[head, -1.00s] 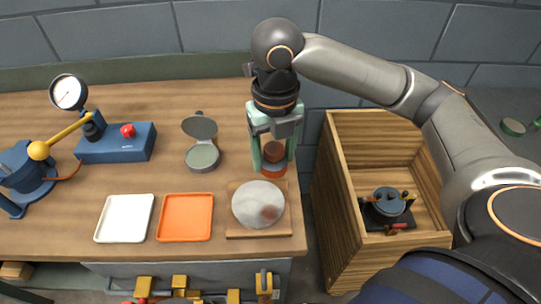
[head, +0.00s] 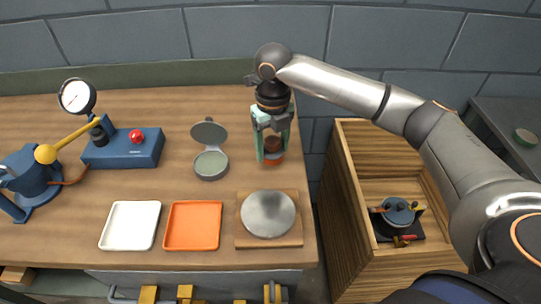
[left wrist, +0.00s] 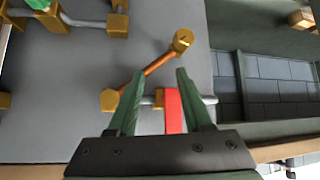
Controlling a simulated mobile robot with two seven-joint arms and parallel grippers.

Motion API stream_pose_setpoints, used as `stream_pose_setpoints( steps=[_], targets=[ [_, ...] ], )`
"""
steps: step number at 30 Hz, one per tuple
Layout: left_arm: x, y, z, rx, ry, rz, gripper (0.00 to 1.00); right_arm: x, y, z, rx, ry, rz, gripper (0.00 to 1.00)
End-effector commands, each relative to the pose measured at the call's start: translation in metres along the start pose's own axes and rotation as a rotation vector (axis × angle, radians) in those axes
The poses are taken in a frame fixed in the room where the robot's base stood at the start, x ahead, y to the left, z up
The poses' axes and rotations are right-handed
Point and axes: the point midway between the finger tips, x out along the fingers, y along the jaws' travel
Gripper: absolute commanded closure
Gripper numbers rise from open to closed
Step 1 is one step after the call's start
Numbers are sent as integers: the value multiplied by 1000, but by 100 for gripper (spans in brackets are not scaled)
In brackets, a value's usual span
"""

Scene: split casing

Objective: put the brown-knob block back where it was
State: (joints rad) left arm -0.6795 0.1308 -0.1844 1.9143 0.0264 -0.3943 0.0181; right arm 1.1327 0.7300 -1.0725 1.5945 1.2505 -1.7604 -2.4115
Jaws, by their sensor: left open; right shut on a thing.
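My right gripper (head: 271,150) is shut on the brown-knob block (head: 272,143). The block's brown knob shows between the green fingers, with a reddish-orange part (head: 270,160) below. They are over the back right part of the bench, behind the round metal plate (head: 267,214) on its wooden board. I cannot tell whether the block touches the bench. My left gripper (left wrist: 160,73) shows only in the left wrist view. It is open and empty, facing a grey panel with brass fittings and a red piece (left wrist: 174,110).
A white tray (head: 130,225) and an orange tray (head: 192,225) lie left of the board. A round hinged device (head: 210,164), a blue gauge box (head: 125,150) and a yellow-levered press (head: 35,175) stand farther left. A wooden crate (head: 345,215) holding a dark pot-like object (head: 398,211) is at right.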

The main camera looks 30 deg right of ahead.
Motion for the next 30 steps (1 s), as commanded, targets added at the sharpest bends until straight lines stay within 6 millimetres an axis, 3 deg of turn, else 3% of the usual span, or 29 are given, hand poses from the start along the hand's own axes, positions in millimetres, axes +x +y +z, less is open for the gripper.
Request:
stream_pose_setpoints(
  steps=[8,15,26,27,30],
  targets=[
    [1,0,1,1,-1,0,50,17,-3,14,0,-1,2,95],
    [0,0,0,1,-1,0,50,47,-4,14,1,1,1,95],
    [-1,0,-1,1,0,0,50,51,-3,15,0,-1,1,95],
    [0,0,0,1,0,0,50,52,-4,14,0,-1,1,30],
    [0,0,0,1,0,0,50,52,-4,14,0,0,1,19]
  ],
)
